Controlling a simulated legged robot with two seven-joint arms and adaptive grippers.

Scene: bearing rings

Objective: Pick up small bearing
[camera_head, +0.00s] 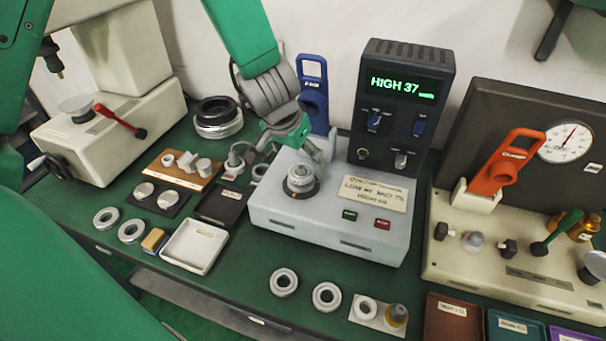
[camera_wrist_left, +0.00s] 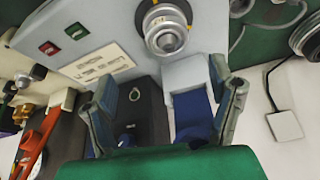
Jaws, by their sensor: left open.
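A small metal bearing (camera_head: 301,178) sits on the round dark seat on top of the light grey tester (camera_head: 272,216). In the left wrist view the bearing (camera_wrist_left: 166,34) shows near the top, ahead of the fingers. My left gripper (camera_head: 288,150) is open and empty, just above and behind the bearing, apart from it. In the left wrist view its two spread fingers (camera_wrist_left: 168,90) have nothing between them at their own depth. Several loose bearing rings, such as one ring (camera_head: 284,282) at the front, lie on the green bench. My right gripper is not in view.
The tester's dark display tower (camera_head: 402,105) reads "HIGH 37" and stands right of my left gripper. A blue-handled part (camera_head: 313,95) stands behind. A white tray (camera_head: 194,246) and a black tray (camera_head: 222,205) lie left. A beige gauge fixture (camera_head: 520,250) with an orange handle stands right.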

